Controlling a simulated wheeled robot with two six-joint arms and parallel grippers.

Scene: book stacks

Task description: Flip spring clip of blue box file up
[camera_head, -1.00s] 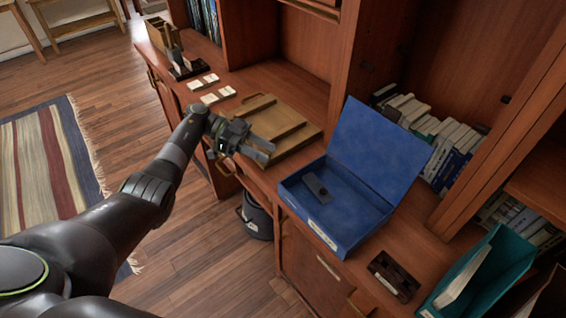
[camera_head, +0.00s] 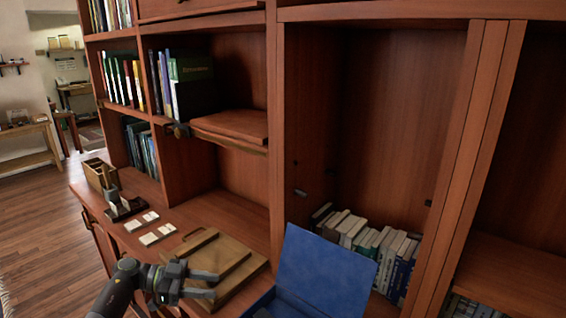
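The blue box file (camera_head: 322,272) stands on the desk at the bottom of the view with its lid raised. Only the lid and part of the inside show, and the front is cut off by the lower edge. The spring clip cannot be made out clearly; a small dark edge shows inside at the bottom left of the box. My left gripper (camera_head: 212,285) is to the left of the box, above the front of a wooden board. Its two fingers are apart and nothing is between them. My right gripper is not in view.
A wooden board (camera_head: 196,257) lies left of the box. White cards (camera_head: 158,234) and a wooden desk organiser (camera_head: 99,174) are farther left. Several upright books (camera_head: 372,245) stand behind the box. Shelf uprights (camera_head: 281,120) rise behind the desk.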

